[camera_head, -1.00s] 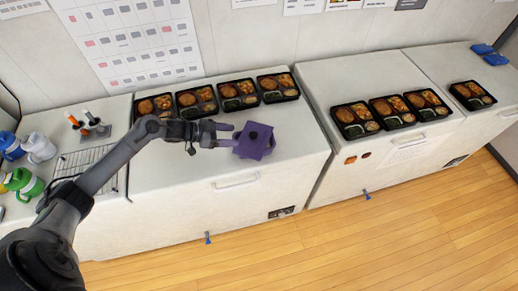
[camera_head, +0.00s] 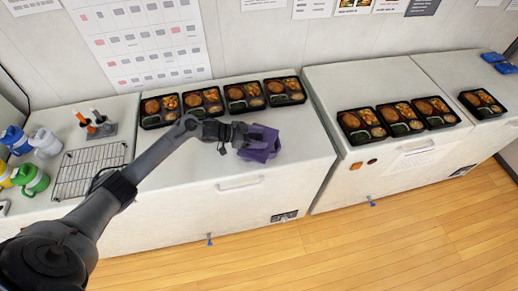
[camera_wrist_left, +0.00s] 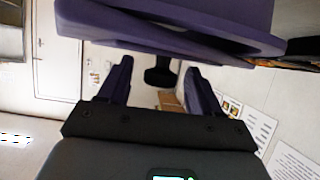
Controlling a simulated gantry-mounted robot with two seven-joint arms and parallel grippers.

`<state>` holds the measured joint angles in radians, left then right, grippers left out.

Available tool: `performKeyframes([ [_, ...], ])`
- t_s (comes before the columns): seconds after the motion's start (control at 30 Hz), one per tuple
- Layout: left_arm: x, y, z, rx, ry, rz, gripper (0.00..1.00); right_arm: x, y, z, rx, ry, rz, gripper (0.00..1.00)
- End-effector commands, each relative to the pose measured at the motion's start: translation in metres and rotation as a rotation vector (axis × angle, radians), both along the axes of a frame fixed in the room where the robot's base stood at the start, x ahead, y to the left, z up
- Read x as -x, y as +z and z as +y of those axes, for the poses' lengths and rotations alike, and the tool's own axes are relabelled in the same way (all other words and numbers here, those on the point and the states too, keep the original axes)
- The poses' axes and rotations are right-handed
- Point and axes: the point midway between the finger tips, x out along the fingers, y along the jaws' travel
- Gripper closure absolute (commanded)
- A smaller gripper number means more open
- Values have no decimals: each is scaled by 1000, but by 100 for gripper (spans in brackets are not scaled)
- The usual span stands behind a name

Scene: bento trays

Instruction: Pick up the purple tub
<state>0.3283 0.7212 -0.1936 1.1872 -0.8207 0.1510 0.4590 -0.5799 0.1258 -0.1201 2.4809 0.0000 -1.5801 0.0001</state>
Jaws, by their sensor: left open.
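The purple tub (camera_head: 264,145) sits on the white counter in front of the row of bento trays, near the counter's front right part. It looks tilted, and my gripper hides part of its left side. My left gripper (camera_head: 247,136) is open at the tub's upper left side. In the left wrist view the tub (camera_wrist_left: 175,25) fills the top edge, close to the fingers. The open fingers of the left gripper (camera_wrist_left: 157,70) stand apart, with a small dark piece seen between them. I cannot tell whether they touch the tub. My right gripper is not in view.
Several filled bento trays (camera_head: 246,97) stand behind the tub, and more trays (camera_head: 403,118) on the right counter. A wire rack (camera_head: 90,170), bottles (camera_head: 32,178) and a holder with markers (camera_head: 97,128) are at left.

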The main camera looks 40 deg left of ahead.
Motion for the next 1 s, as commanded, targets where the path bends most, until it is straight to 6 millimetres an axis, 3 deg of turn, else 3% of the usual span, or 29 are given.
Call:
performKeyframes([
  [0.3, -3, -2, -3, -1, 0, 1, 36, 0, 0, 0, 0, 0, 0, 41],
  [0.7, -3, -2, -3, 0, 0, 0, 97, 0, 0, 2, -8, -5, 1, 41],
  [1.0, -4, 0, -2, 0, 0, -4, 100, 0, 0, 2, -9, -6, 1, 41],
])
